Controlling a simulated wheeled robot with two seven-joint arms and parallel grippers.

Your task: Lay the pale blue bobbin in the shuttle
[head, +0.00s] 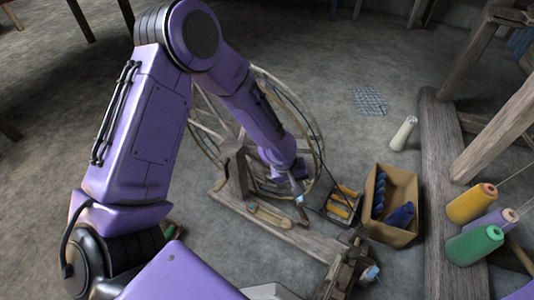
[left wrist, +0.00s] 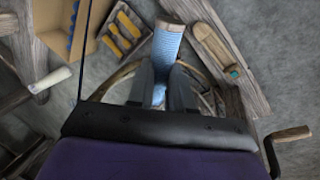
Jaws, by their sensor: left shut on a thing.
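The pale blue bobbin (left wrist: 167,48) is between the fingers of my left gripper (left wrist: 161,84), which is shut on it. The fingers hide part of it. In the head view my left gripper (head: 297,190) shows small, with a bit of the bobbin (head: 299,199) below it. The wooden shuttle (head: 270,215) lies on the wooden base of the spinning wheel, left of the bobbin and apart from it. In the left wrist view the shuttle (left wrist: 216,48) is right of the bobbin, with a small green piece at its near end. My right gripper is not in view.
A tray of orange-yellow bobbins (head: 342,203) and a cardboard box (head: 373,192) with dark blue yarn stand to the right. The large wheel (head: 202,128) is behind my forearm. A pale blue-tipped piece (head: 371,273) sits lower right.

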